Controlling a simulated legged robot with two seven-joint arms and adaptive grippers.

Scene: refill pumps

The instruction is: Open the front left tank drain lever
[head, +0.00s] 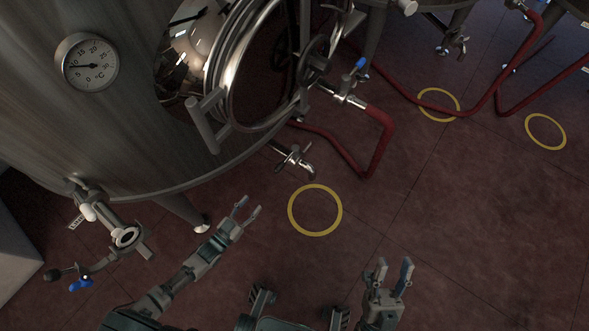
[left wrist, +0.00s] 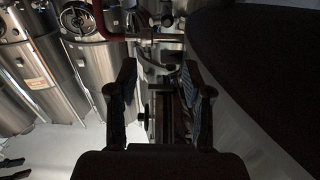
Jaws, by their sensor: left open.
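The large steel tank (head: 110,140) fills the upper left of the head view. A small metal valve (head: 293,157) with a short lever and a down-turned spout sticks out low from its side, below the round hatch. My left gripper (head: 247,206) is open and empty, below and left of this valve, and apart from it. In the left wrist view, my open left fingers (left wrist: 157,75) frame dark metal fittings; I cannot tell which part is the lever. My right gripper (head: 393,272) is open and empty, further right and lower, away from the tank.
A blue-handled valve (head: 352,74) joins a red hose (head: 375,150) right of the hatch (head: 265,70). Another valve assembly (head: 125,236) with a blue knob hangs at lower left. A yellow ring (head: 315,235) marks the floor.

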